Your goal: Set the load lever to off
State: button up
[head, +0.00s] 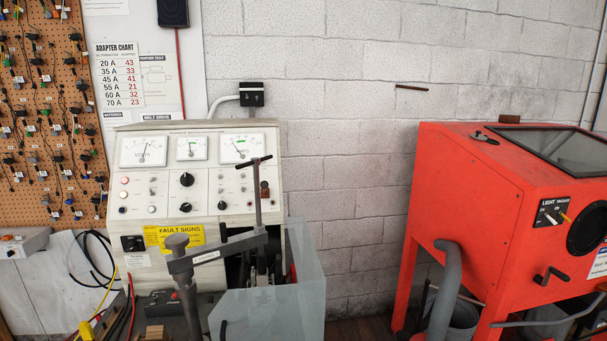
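A cream alternator test bench (225,208) stands against the wall at the left of the head view. Its sloped panel carries three dial gauges, black knobs and small switches. A small reddish-brown handle (265,189) sits at the panel's right side, partly behind a T-handled screw (257,190). It may be the load lever, but its lettering is too small to read and its setting cannot be told. A black switch box (132,243) is at the panel's lower left. My gripper is not in view.
A grey clamp arm (215,250) and a clear guard (306,275) stand in front of the bench. An orange blasting cabinet (480,220) is at the right, with a grey hose. Bare wall lies between. Wires hang on a pegboard (50,110) at the left.

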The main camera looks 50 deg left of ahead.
aim_at(264, 185)
jog(key=i, duration=0.85)
jog(key=u, duration=2.7)
